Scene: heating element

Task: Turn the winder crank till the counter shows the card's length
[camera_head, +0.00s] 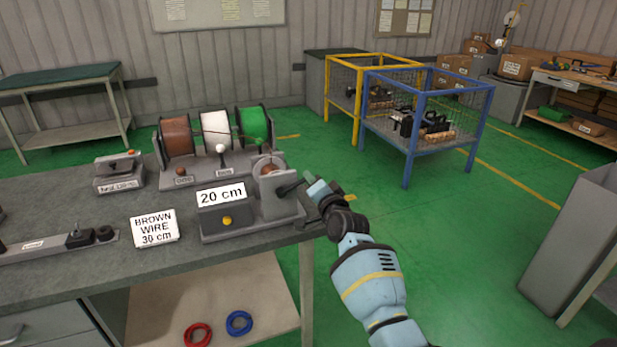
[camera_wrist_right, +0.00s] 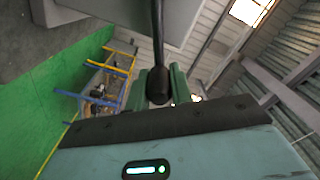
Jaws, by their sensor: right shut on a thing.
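The winder (camera_head: 250,210) stands at the right end of the grey bench, and its counter (camera_head: 221,195) reads 20 cm. The white card (camera_head: 155,229) left of it reads BROWN WIRE 30 cm. The crank (camera_head: 288,188) sticks out from the winder's right side. My right gripper (camera_head: 314,187) is at the crank's end, shut on its dark handle. In the right wrist view the black knob (camera_wrist_right: 158,86) sits between the green fingers of the gripper (camera_wrist_right: 158,88). My left gripper is not in view.
Brown (camera_head: 176,136), white (camera_head: 215,131) and green (camera_head: 252,124) wire spools stand in a rack behind the winder. A small device (camera_head: 119,173) and a grey strip fixture (camera_head: 60,246) lie left. Blue (camera_head: 420,140) and yellow (camera_head: 328,100) cages stand on open green floor.

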